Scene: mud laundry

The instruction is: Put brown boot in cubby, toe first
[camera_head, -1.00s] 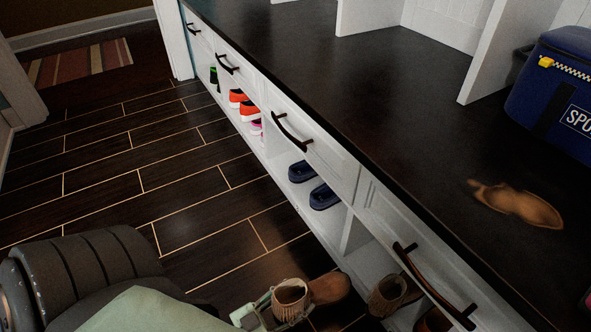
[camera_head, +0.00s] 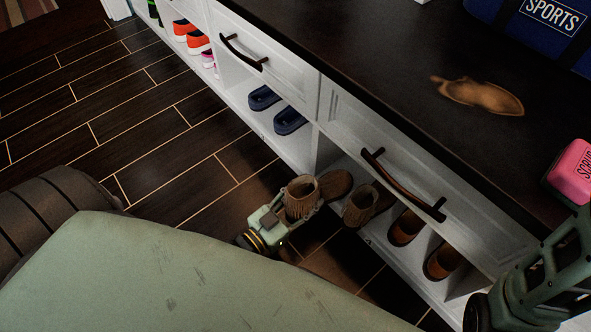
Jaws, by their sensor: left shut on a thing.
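A brown fringed boot (camera_head: 301,198) is held by my left gripper (camera_head: 282,216) low in front of the cubbies. The gripper is shut on the boot's shaft end, and the fingertips are partly hidden by it. The boot's toe points right, toward the open cubby (camera_head: 329,156), and overlaps its front edge in the picture. I cannot tell how far inside the toe is. A matching brown boot (camera_head: 359,209) stands just right of it in the cubby, with its toe inward. My right gripper cannot be made out.
Brown shoes (camera_head: 405,228) fill the cubby spot to the right. Blue slippers (camera_head: 288,120) and orange shoes (camera_head: 197,42) sit in cubbies to the left. A drawer handle (camera_head: 402,186) sticks out above. A pink block (camera_head: 570,172) lies on the dark bench top. The floor at left is clear.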

